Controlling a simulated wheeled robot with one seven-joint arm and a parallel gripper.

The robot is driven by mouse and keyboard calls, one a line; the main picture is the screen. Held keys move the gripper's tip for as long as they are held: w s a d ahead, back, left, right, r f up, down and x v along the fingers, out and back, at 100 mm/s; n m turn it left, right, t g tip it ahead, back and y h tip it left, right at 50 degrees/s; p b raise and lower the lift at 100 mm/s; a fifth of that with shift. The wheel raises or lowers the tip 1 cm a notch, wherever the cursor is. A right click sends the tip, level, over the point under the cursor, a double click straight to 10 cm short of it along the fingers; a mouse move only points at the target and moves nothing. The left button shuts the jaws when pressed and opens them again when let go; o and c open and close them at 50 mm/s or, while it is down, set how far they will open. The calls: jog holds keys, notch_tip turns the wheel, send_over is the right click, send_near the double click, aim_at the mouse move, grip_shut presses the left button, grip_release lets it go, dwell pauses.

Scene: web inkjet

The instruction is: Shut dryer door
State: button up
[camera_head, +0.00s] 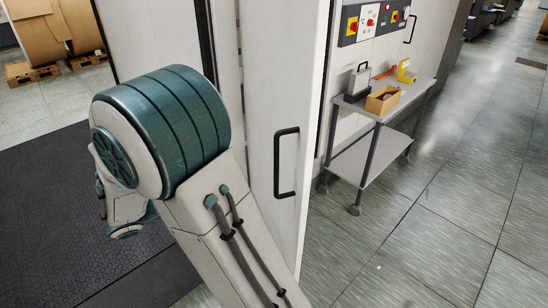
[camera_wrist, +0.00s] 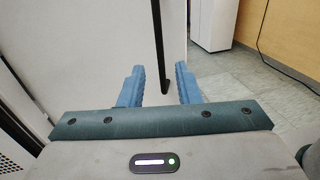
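The dryer door appears to be the tall white panel (camera_head: 262,80) standing open in the head view, with a black D-shaped handle (camera_head: 287,162) on its face. My arm crosses in front of its lower left part, and my gripper is not clearly visible there. In the wrist view my gripper (camera_wrist: 159,70) has its two blue fingers apart, with nothing held. A pale panel (camera_wrist: 100,45) lies ahead of the fingers. A dark upright bar (camera_wrist: 164,45) shows between and beyond the fingertips; I cannot tell whether it is a handle or an edge, or whether anything touches.
A grey cart (camera_head: 375,125) with a cardboard box (camera_head: 384,100) stands right of the door. A control panel (camera_head: 368,22) is above it. A dark mat (camera_head: 45,215) covers the left floor. Large brown rolls (camera_head: 40,40) stand far left. The tiled floor at right is clear.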

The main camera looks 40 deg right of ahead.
jog(key=s+d+p, duration=0.2)
jog(key=d, duration=1.1)
jog(key=shift+d, duration=0.25)
grip_shut()
